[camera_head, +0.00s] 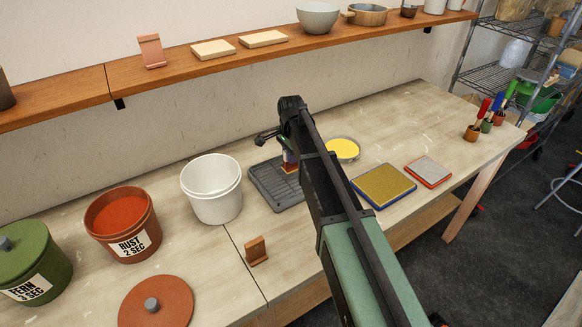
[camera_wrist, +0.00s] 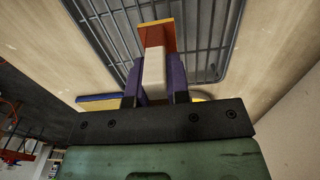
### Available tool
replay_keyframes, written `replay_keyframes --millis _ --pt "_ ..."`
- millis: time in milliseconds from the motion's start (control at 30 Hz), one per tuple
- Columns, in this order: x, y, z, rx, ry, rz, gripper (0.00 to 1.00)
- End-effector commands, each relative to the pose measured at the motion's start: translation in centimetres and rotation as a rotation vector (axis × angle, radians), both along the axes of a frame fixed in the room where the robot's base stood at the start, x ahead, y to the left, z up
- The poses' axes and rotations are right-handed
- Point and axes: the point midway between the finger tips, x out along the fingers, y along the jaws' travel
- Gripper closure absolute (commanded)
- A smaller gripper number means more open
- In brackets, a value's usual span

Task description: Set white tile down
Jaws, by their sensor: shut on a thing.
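My gripper (camera_wrist: 155,62) is shut on the white tile (camera_wrist: 154,75), whose pale part shows between the two purple fingers in the wrist view. Beyond the fingertips is a rust-red end with a thin yellow edge. In the head view my gripper (camera_head: 289,157) is over the right part of the grey rack (camera_head: 262,187), partly hidden by my arm. The bars of the rack (camera_wrist: 205,35) show behind the tile in the wrist view. I cannot tell whether the tile touches the rack.
A white bucket (camera_head: 212,190) stands just left of the rack, with a rust bucket (camera_head: 121,225) and a green one (camera_head: 35,262) farther left. A yellow dish (camera_head: 343,149), a yellow pad (camera_head: 384,186) and a grey pad (camera_head: 428,170) lie right. A small brown stand (camera_head: 257,251) is in front.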

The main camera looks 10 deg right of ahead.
Motion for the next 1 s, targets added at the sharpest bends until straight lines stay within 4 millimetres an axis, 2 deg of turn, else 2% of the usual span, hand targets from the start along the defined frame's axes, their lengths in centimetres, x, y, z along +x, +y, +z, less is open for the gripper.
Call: replay_keyframes --millis 33,233,400,433,567,600,867,1000 --pt "0.0 0.0 -1.7 0.0 0.0 0.0 1.0" --pt "0.0 0.0 -1.1 0.0 0.0 0.0 1.0" --pt "0.0 0.0 -1.7 0.0 0.0 0.0 1.0" --pt "0.0 0.0 -1.6 0.0 0.0 0.0 0.8" --pt "0.0 0.0 -1.5 0.0 0.0 0.0 0.6" --pt "0.0 0.0 -1.5 0.0 0.0 0.0 0.58" --pt "0.0 0.0 -1.3 0.0 0.0 0.0 0.58" --pt "0.0 0.0 0.2 0.0 0.0 0.0 0.58"
